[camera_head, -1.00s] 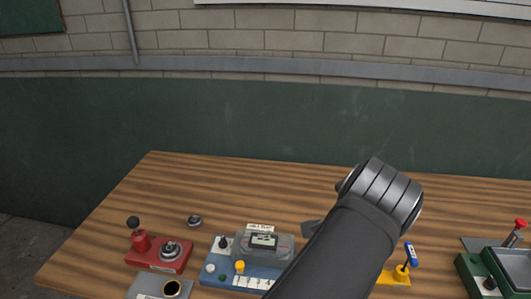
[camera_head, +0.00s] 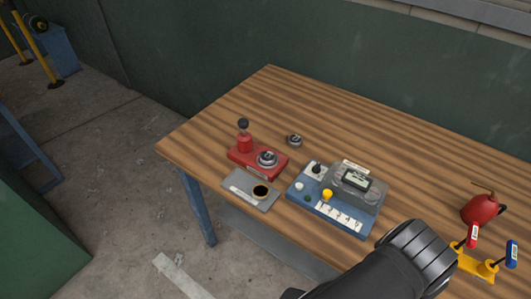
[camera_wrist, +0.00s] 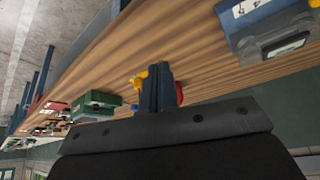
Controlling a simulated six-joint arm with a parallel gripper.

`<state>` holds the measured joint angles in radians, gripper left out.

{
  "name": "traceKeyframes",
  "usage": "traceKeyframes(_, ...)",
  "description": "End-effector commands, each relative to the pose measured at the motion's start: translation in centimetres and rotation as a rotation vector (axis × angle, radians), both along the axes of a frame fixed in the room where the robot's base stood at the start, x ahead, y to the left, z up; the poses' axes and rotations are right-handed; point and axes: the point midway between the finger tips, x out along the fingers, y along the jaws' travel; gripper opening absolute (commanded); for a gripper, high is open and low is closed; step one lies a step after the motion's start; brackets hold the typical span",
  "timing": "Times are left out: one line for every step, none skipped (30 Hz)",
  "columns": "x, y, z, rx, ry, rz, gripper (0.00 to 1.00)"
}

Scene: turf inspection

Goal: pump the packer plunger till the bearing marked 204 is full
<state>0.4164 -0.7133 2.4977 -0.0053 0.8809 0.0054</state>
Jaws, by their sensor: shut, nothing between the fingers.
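A red packer (camera_head: 240,154) stands near the left end of the table, with a black-knobbed plunger (camera_head: 243,124) upright at its back left. A ring-shaped bearing (camera_head: 267,158) sits on the packer's base. A second bearing (camera_head: 294,140) lies loose on the wood behind it. No number is readable on either bearing, and I cannot tell how full they are. My gripper's fingers (camera_wrist: 157,88) are shut and empty in the wrist view. My arm is at the lower right of the head view, well apart from the packer.
A grey plate with a dark round recess (camera_head: 245,185) lies in front of the packer. A blue instrument with a display (camera_head: 335,220) stands to its right. A red oil can (camera_head: 481,210) and a yellow holder with tools (camera_head: 476,264) are further right. The table's back is clear.

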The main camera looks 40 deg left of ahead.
Motion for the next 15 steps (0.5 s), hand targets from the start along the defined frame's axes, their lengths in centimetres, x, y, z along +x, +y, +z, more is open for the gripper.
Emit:
traceKeyframes(0.0, 0.0, -0.1, 0.005, 0.007, -0.004, 0.00)
traceKeyframes(-0.1, 0.0, -0.1, 0.010, 0.014, -0.006, 0.00)
traceKeyframes(-0.1, 0.0, -0.3, 0.019, 0.029, -0.012, 0.00)
traceKeyframes(-0.2, 0.0, -0.4, 0.028, 0.041, -0.017, 0.00)
traceKeyframes(-0.3, 0.0, -0.6, 0.039, 0.056, -0.024, 0.00)
traceKeyframes(-0.4, 0.0, -0.8, 0.058, 0.082, -0.034, 0.00)
traceKeyframes(-0.6, 0.0, -1.0, 0.074, 0.103, -0.043, 0.00)
traceKeyframes(-0.7, 0.1, -1.3, 0.092, 0.129, -0.053, 0.00)
traceKeyframes(-0.9, 0.1, -1.6, 0.116, 0.162, -0.067, 0.00)
traceKeyframes(-1.1, 0.1, -1.8, 0.136, 0.188, -0.077, 0.00)
traceKeyframes(-1.3, 0.2, -2.0, 0.156, 0.214, -0.089, 0.00)
traceKeyframes(-1.5, 0.3, -2.3, 0.184, 0.249, -0.104, 0.00)
traceKeyframes(-1.6, 0.3, -2.5, 0.204, 0.275, -0.114, 0.00)
traceKeyframes(-1.8, 0.4, -2.6, 0.225, 0.301, -0.125, 0.00)
traceKeyframes(-2.0, 0.5, -2.8, 0.253, 0.336, -0.139, 0.00)
